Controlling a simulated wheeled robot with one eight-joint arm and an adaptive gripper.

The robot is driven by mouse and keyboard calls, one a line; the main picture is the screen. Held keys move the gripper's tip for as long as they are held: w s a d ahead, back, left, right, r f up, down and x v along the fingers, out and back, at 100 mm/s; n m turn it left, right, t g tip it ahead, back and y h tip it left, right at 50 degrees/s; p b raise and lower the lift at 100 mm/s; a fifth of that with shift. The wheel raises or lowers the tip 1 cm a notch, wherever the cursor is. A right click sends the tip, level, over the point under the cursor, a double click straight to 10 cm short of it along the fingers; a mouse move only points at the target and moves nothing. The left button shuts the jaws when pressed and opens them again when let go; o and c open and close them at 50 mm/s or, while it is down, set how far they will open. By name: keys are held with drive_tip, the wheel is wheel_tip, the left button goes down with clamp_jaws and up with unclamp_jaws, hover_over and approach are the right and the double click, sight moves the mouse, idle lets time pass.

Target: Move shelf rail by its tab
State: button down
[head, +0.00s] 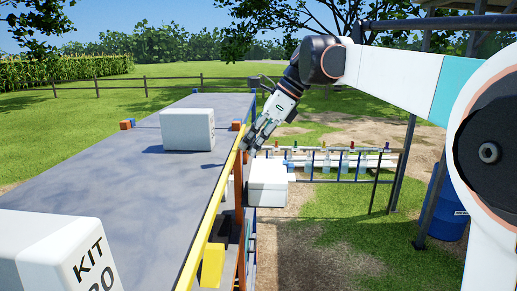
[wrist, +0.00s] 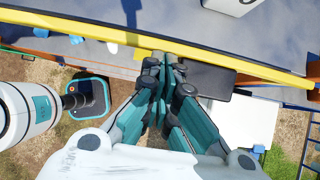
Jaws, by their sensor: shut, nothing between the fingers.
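The yellow shelf rail (head: 208,218) runs along the front edge of the grey shelf top. A yellow tab (head: 212,265) hangs from its near part in the head view. My gripper (head: 245,146) is at the far part of the rail, well beyond that tab. In the wrist view the rail (wrist: 75,32) crosses the upper part, and my gripper (wrist: 160,62) has its fingers shut and empty just below it. A small yellow piece (wrist: 144,53) shows beside the fingertips, partly hidden by them. I cannot tell whether the fingers touch it.
A white box (head: 187,130) and a KIT box (head: 55,250) stand on the grey shelf top (head: 130,190). A white box (head: 268,183) is below and right of the shelf. A rack with bottles (head: 335,162) stands behind, and a blue barrel (head: 445,205) at right.

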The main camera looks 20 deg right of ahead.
drive_tip(key=shift+w+a+r, duration=0.15)
drive_tip(key=shift+a+r, duration=0.1)
drive_tip(key=shift+a, duration=0.25)
drive_tip(key=shift+w+a+r, duration=0.15)
drive_tip(key=shift+a+r, duration=0.1)
drive_tip(key=shift+a, duration=0.25)
drive_tip(key=shift+a, duration=0.1)
